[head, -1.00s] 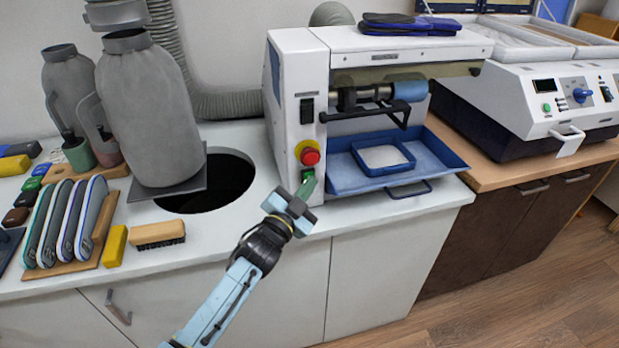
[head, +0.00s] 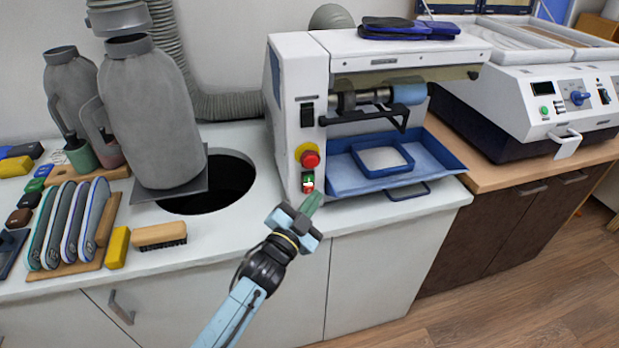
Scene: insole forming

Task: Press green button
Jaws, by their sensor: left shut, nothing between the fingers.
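The green button (head: 307,178) is on the lower front of the white grinding machine (head: 298,110), just above a small red part. A larger red button with a yellow collar (head: 309,157) sits above it. My left gripper (head: 311,203) is shut and empty, its green fingertips pointing up toward the button panel. The fingertips show just below and to the right of the green button, and a gap to it shows in the picture. The green button is in plain view. My right gripper is not in view.
A blue tray (head: 442,154) sticks out of the machine to the right of the buttons. A round dark hole (head: 222,190) and a grey bottle-shaped container (head: 150,110) are to the left. A brush (head: 159,236) lies near the counter's front edge.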

